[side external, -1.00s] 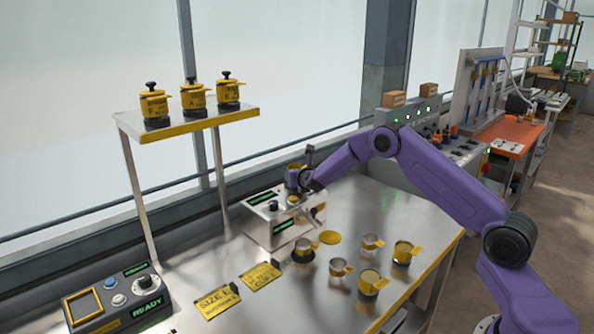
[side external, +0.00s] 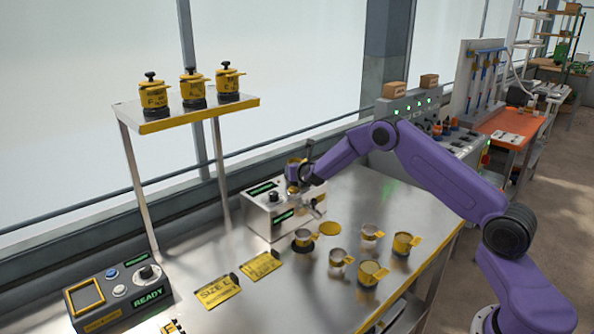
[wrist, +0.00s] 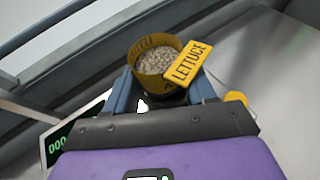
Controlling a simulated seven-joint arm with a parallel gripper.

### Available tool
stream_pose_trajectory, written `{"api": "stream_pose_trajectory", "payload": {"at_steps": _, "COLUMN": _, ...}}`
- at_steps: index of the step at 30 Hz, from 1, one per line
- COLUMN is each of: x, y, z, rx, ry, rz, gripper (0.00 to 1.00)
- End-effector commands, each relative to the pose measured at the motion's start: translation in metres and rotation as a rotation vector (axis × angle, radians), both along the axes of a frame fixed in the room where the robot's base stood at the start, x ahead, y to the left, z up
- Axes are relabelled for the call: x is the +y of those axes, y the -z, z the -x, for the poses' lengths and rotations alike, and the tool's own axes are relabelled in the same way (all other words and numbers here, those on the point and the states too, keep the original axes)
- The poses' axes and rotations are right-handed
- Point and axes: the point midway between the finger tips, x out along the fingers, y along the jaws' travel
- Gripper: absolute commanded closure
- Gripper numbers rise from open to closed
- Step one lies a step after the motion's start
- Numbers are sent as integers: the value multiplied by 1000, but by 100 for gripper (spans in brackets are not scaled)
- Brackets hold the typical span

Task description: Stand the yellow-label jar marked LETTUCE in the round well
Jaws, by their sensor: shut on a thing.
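The yellow jar with the LETTUCE tag (wrist: 186,62) is upright between my gripper's fingers in the wrist view, open at the top and full of pale seeds. My gripper (wrist: 162,92) is shut on it. In the side view my gripper (side external: 298,176) is over the right end of a grey box with green displays (side external: 262,222); the jar there is small and partly hidden by the wrist. I cannot tell whether the jar's base touches anything. I cannot make out the round well for certain; it may be hidden behind my gripper.
Several yellow-banded cups (side external: 371,272) stand on the steel table, one on a dark round base (side external: 302,248). A flat yellow disc (side external: 330,228) and two yellow plates (side external: 217,291) lie nearby. A raised shelf (side external: 200,116) holds three jars. A control panel (side external: 118,297) is front left.

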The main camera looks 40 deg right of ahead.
Motion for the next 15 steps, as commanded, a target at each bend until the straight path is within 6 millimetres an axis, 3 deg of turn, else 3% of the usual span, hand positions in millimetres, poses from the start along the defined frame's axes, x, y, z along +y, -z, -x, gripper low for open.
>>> {"api": "stream_pose_trajectory", "payload": {"at_steps": 15, "x": 0, "y": 6, "z": 0, "rx": 0, "ry": 0, "rz": 0, "gripper": 84}}
